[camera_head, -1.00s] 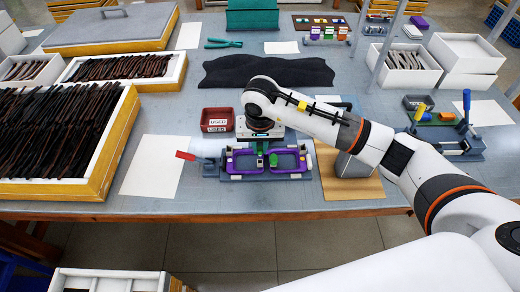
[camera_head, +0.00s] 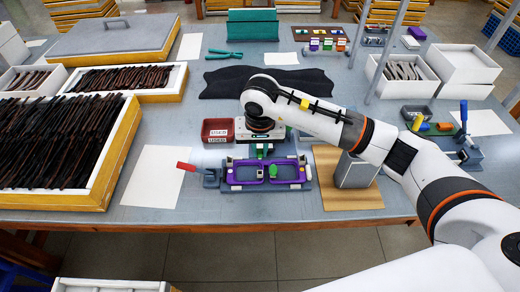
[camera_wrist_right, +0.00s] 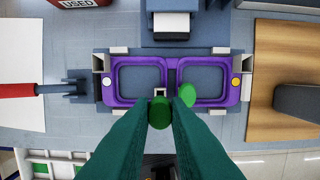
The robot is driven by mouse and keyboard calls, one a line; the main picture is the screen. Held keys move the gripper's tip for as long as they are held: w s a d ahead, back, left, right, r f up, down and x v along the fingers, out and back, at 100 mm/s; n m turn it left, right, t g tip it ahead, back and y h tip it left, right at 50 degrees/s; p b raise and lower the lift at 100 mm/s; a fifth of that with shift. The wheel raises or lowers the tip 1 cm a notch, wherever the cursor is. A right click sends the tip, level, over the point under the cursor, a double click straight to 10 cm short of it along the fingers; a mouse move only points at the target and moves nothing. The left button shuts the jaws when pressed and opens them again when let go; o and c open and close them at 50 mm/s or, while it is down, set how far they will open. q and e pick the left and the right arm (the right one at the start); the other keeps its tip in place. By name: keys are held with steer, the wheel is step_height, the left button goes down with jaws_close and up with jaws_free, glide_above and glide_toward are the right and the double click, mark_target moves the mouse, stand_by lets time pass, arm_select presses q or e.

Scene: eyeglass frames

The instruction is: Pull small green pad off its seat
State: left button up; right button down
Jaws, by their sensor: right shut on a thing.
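My right gripper's teal fingers (camera_wrist_right: 160,108) are shut on a small dark green round pad (camera_wrist_right: 160,118) in the right wrist view. The purple eyeglass frame (camera_wrist_right: 113,82) lies flat in a grey-blue fixture below it. A small white seat (camera_wrist_right: 160,92) at the frame's middle shows just beyond the held pad, with no pad on it. A second, brighter green pad (camera_wrist_right: 187,94) sits right of it at the bridge, and also shows in the head view (camera_head: 273,171). In the head view, my right gripper (camera_head: 261,151) is over the bridge, its fingertips small. My left gripper is not in view.
A red USED tray (camera_head: 217,131) stands behind the fixture. The fixture's red-handled clamp (camera_head: 186,167) sticks out left, near white paper (camera_head: 153,177). A grey block (camera_head: 355,170) stands on a wooden board at right. Boxes of dark frames (camera_head: 60,140) fill the left.

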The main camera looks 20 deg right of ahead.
mark_target(260, 151)
steer(key=shift+r+p, duration=0.5)
steer(key=shift+r, duration=1.05)
